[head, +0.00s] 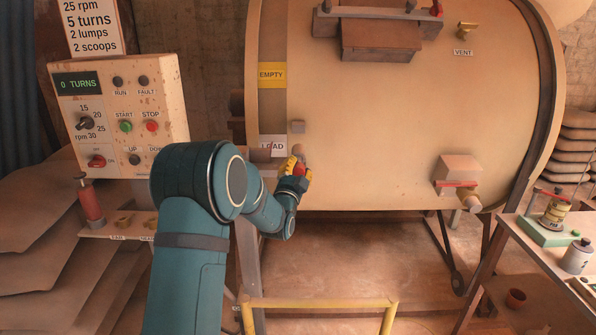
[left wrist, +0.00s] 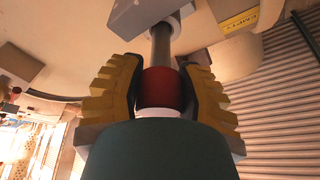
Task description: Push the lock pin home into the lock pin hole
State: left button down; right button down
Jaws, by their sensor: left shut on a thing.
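The lock pin (left wrist: 162,88) has a red grip and a grey metal shaft (left wrist: 160,45). My left gripper (left wrist: 161,75) is shut on its red grip, with a yellow ribbed finger on each side. In the left wrist view the shaft runs up to a grey block (left wrist: 140,12) at the top edge. A length of shaft shows between grip and block. I cannot tell how deep its far end sits, and the lock pin hole itself is hidden. In the head view my left gripper (head: 297,167) is at the drum's lower left, below the LOAD label (head: 272,146). My right gripper is not in view.
The large beige drum (head: 390,110) fills the middle. A control panel (head: 120,115) stands at the left, reading 0 TURNS. A yellow rail (head: 320,303) is low in front. A side table (head: 540,262) with small containers is at the right.

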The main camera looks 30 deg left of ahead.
pick_arm(q)
jog(key=shift+w+a, duration=0.55)
jog(key=shift+w, duration=0.3)
jog(key=c, duration=0.5)
grip_release()
jog(key=shift+c, duration=0.2)
jog(key=v, duration=1.2)
